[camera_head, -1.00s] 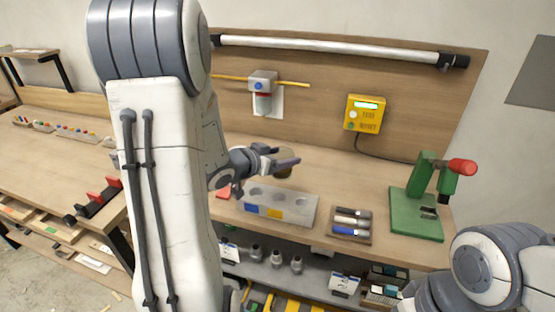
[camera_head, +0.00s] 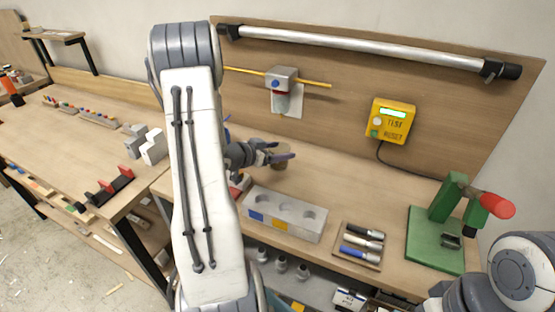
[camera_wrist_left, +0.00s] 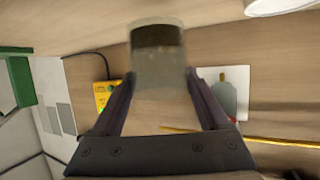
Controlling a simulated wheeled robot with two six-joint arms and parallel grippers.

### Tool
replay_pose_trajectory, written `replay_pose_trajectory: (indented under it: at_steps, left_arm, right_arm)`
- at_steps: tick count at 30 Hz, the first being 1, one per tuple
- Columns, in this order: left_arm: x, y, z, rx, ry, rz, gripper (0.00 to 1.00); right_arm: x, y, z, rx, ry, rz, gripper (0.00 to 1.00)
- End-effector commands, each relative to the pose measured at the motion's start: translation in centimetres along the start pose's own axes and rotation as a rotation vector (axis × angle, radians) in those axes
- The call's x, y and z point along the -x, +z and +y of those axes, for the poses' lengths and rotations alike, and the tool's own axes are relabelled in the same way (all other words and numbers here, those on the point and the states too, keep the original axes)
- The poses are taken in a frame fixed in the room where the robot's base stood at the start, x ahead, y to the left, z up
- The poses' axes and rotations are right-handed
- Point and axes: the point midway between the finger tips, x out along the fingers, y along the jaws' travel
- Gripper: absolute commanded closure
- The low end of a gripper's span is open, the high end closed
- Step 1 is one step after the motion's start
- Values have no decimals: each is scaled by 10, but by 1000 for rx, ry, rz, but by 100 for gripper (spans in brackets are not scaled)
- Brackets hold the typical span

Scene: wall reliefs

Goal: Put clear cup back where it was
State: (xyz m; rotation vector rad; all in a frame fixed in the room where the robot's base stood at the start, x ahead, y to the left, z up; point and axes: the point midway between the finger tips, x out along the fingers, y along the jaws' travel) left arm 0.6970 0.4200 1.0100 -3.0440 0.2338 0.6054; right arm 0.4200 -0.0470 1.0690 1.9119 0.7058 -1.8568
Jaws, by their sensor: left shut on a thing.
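The clear cup (camera_wrist_left: 158,65) is see-through, with a dark band across its upper part in the left wrist view. It sits between the fingers of my left gripper (camera_wrist_left: 160,98), which is shut on it. In the head view my left gripper (camera_head: 277,156) holds the cup (camera_head: 268,147) over the workbench, behind the grey block with round recesses (camera_head: 284,215). The gripper partly hides the cup there. I cannot tell whether its base touches the bench. My right arm shows at the lower right, but its gripper is out of view.
A tray of markers (camera_head: 358,246) and a green press with a red handle (camera_head: 437,238) stand to the right. A yellow test box (camera_head: 390,120) and a grey wall fixture (camera_head: 282,76) hang on the back panel. Bare bench top lies right of the cup.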

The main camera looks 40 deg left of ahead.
Motion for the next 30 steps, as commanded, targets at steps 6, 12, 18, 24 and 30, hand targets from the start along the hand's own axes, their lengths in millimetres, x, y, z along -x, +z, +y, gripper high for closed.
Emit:
replay_pose_trajectory:
  at_steps: [6, 12, 18, 24, 30]
  left_arm:
    - [-5, 15, -8, 3, 5, -1, 78]
    - [-16, 39, -7, 2, 5, 0, 78]
    - [-18, 42, -8, -2, 4, 2, 78]
    - [-19, 45, -8, -1, 4, 1, 78]
    - [-19, 45, -8, -1, 4, 0, 0]
  right_arm:
    - [3, 0, 0, 0, 0, 0, 100]
    - [6, 0, 0, 0, 0, 0, 100]
    - [6, 0, 0, 0, 0, 0, 100]
    - [3, 0, 0, 0, 0, 0, 100]
    - [3, 0, 0, 0, 0, 0, 100]
